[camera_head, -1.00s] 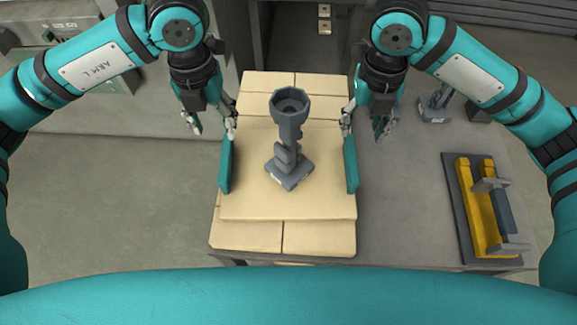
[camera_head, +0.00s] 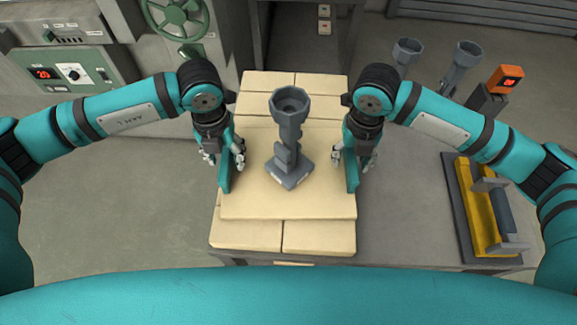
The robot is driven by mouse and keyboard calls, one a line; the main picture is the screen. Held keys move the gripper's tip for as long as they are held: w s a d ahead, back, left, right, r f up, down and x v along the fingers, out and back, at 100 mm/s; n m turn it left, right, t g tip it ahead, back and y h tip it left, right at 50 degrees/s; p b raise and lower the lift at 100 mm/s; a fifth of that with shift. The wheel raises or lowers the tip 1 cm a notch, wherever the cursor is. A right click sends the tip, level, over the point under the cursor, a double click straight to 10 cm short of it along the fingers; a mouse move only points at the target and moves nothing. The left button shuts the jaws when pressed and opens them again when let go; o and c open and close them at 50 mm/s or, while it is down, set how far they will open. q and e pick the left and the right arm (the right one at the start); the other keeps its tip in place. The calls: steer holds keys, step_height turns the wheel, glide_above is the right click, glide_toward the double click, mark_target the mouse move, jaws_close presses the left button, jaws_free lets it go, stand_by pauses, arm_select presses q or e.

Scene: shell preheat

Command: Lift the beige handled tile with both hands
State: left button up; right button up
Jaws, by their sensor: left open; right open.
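The beige tile (camera_head: 264,207) lies flat on a layer of beige bricks on the grey table. It has a teal handle at its left edge (camera_head: 224,176) and another at its right edge (camera_head: 352,174). A grey funnel-topped piece (camera_head: 290,135) stands upright on the tile's middle. My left gripper (camera_head: 224,160) is open at the upper part of the left handle. My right gripper (camera_head: 353,160) is open at the upper part of the right handle. The fingers overlap the handles in view; I cannot tell whether they touch.
On the table at right is a yellow block fixture (camera_head: 466,205) on a dark plate. Behind my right arm stand two more grey funnel pieces (camera_head: 462,65) and an orange display (camera_head: 506,77). A control panel (camera_head: 66,76) and green handwheel (camera_head: 180,18) are at back left.

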arm_select(q)
jaws_close()
arm_select(e)
jaws_close()
arm_select(q)
steer(key=shift+r, duration=0.2)
arm_select(e)
steer(key=shift+w+r, duration=0.1)
steer(key=shift+r, duration=0.1)
